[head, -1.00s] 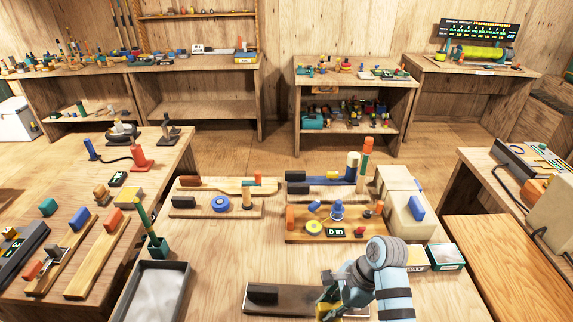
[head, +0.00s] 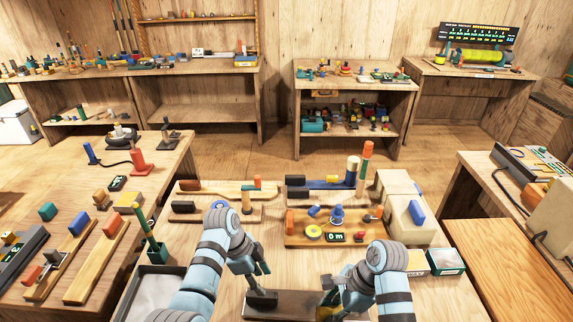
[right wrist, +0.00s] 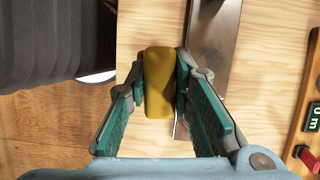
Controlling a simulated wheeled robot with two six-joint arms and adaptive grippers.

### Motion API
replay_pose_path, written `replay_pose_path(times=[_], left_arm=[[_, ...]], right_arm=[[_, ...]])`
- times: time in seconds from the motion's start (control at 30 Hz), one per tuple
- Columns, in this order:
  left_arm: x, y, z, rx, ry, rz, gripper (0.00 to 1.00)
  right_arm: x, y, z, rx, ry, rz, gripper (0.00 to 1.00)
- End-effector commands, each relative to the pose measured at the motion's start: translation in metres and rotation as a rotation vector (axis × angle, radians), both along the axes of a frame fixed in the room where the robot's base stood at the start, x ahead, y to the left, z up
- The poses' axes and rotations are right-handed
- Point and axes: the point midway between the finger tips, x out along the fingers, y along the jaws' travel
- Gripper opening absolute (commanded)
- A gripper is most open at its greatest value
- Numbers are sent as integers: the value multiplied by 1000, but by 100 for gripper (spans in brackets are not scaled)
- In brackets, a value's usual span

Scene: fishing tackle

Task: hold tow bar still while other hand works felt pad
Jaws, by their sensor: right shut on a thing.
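A flat grey bar (head: 299,300), which seems to be the tow bar, lies on the near bench. A dark block (head: 262,301), perhaps the felt pad, sits at its left end. My right gripper (head: 331,300) is shut on a yellow block (right wrist: 158,82) at the right end; the right wrist view shows the block between the fingers, with the bar (right wrist: 214,45) beside it. Whether block and bar are joined is unclear. My left gripper (head: 254,274) points down at the dark block, its fingers close to it; whether they grip it cannot be seen.
Beyond the bar stands a wooden board (head: 291,239) with a yellow disc, blue spool and "0 m" display. A beige box (head: 408,235) stands at the right.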

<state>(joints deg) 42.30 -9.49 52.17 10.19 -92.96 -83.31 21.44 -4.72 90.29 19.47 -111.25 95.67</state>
Motion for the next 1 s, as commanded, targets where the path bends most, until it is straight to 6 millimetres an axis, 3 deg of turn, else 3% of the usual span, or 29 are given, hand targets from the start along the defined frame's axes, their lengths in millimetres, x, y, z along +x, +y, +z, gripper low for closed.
replay_pose_path(times=[0.37,0.6,1.0], left_arm=[[0,1,-55,1,0,4,40],[-1,1,-87,2,1,5,40],[-2,1,-100,3,5,6,40]], right_arm=[[0,0,-60,0,0,0,0],[0,0,-81,0,0,0,0],[0,0,-87,0,0,0,0]])
